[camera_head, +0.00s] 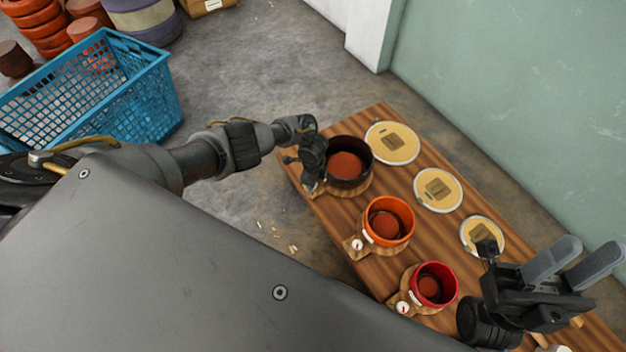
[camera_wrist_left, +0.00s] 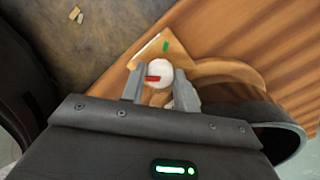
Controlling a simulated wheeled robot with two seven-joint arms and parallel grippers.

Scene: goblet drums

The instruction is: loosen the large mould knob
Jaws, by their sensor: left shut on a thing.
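The large mould (camera_head: 364,172) is a dark, round pot with a reddish-brown inside, on a wooden base at the table's far left end. Its white knob with a red mark shows in the left wrist view (camera_wrist_left: 158,70), on the base's pointed corner. My left gripper (camera_wrist_left: 160,84) has one finger on each side of the knob and is shut on it. In the head view, my left gripper (camera_head: 311,184) is dark beside the mould and mostly covers the knob. My right gripper (camera_head: 570,262) is open and empty over the table's near right end.
An orange mould (camera_head: 400,209) and a smaller red mould (camera_head: 447,290) stand along the wooden table (camera_head: 335,223), each with a white knob. Three round yellow discs (camera_head: 391,143) lie along the wall side. A blue basket (camera_head: 135,105) stands on the floor at left. A green wall (camera_head: 500,100) borders the right.

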